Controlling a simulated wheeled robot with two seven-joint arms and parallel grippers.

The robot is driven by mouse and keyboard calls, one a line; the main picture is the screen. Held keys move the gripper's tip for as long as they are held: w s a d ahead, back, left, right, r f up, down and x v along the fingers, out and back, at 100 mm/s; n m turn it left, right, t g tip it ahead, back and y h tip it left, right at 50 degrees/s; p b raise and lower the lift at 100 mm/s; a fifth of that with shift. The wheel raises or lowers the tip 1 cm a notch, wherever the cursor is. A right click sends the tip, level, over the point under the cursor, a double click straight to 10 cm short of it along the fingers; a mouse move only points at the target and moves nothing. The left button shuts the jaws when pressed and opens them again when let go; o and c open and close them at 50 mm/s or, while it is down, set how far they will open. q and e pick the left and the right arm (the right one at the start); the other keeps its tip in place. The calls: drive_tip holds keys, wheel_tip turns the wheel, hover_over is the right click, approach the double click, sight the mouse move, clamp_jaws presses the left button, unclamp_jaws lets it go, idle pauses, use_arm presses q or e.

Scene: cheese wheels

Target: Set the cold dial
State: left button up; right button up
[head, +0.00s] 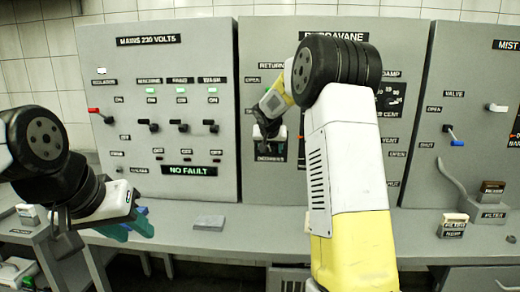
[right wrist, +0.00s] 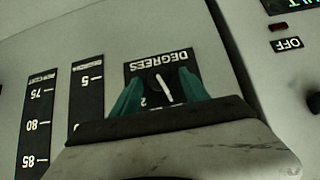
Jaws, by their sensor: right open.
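The cold dial (right wrist: 163,90) shows in the right wrist view as a dark round knob with a white pointer line, on a black plate marked DEGREES, seen upside down. My right gripper (right wrist: 160,80) is open, with one teal finger on each side of the dial. I cannot tell whether the fingers touch it. In the head view my right gripper (head: 268,133) is at the middle panel (head: 268,190), and it and the arm hide most of the dial.
The left mains panel (head: 160,60) has several levers and a lit NO FAULT display (head: 190,170). The right panel (head: 455,70) has a valve lever (head: 452,136). Filter blocks (head: 490,193) stand at the right. A flat grey block (head: 209,222) lies on the bench.

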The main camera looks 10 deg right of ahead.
drive_tip(key=shift+c, duration=0.4)
clamp_jaws()
drive_tip(key=shift+a, duration=0.1)
drive_tip(key=h, duration=0.1)
drive_tip(key=n+h, duration=0.1)
drive_tip(key=shift+w+a+f+n+g+h, duration=0.1)
drive_tip(key=shift+a+n+g+h, duration=0.2)
drive_tip(key=shift+h, duration=0.1)
drive_tip(key=shift+a+f+n+g+h, duration=0.1)
drive_tip(key=shift+n+g+h, duration=0.2)
drive_tip(key=shift+n+h, duration=1)
drive_tip(key=shift+m+h, duration=0.3)
drive_tip(key=shift+h, duration=0.2)
